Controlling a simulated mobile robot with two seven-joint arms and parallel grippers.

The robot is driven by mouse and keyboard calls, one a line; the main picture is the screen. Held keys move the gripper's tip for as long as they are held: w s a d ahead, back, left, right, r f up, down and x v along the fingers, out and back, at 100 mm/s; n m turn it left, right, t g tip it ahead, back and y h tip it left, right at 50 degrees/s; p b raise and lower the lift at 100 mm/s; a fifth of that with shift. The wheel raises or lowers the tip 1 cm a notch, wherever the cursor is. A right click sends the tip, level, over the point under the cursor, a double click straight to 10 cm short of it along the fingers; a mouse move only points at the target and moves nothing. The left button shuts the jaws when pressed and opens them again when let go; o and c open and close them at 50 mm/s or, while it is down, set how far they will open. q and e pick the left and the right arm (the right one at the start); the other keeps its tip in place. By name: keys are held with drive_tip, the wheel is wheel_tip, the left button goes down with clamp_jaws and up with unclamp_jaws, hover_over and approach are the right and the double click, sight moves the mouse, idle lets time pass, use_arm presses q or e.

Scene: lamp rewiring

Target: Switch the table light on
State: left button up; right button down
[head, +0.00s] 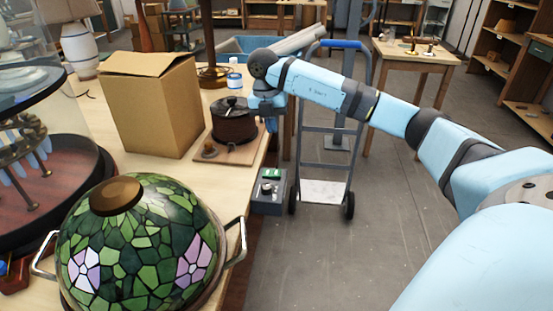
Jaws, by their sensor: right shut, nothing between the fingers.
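My right arm reaches in from the right, and my right gripper (271,124) points down over the table's right edge. It is shut and empty, beside the dark round spool-like thing (234,124) on a wooden board. Below it, apart from it, a grey control box (267,204) is fixed at the table's edge. A green and pink stained-glass shade (140,245) sits in the front. My left gripper is out of view.
A cardboard box (150,110) stands on the wooden table (195,185), with a white lamp (80,45) behind it. A glass-topped round case (35,150) is at left. A hand truck (325,150) stands beyond the table.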

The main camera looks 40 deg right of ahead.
sight(274, 172)
drive_tip(key=f, duration=0.8)
drive_tip(key=s+d+f+b, duration=0.1)
drive_tip(key=f, duration=0.4)
drive_tip(key=shift+s, duration=0.1)
drive_tip(key=shift+f, duration=0.45)
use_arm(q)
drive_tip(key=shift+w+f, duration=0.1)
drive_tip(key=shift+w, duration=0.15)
use_arm(e)
drive_tip(key=shift+s+d+f+b, duration=0.1)
drive_tip(key=shift+s+f+b, duration=0.05)
drive_tip(key=shift+f+b, duration=0.2)
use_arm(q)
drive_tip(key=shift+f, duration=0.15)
use_arm(e)
drive_tip(key=shift+r, duration=0.2)
drive_tip(key=shift+w+a+r+p, duration=0.3)
drive_tip(key=shift+w+a+p, duration=0.1)
drive_tip(key=shift+w+a, duration=0.15)
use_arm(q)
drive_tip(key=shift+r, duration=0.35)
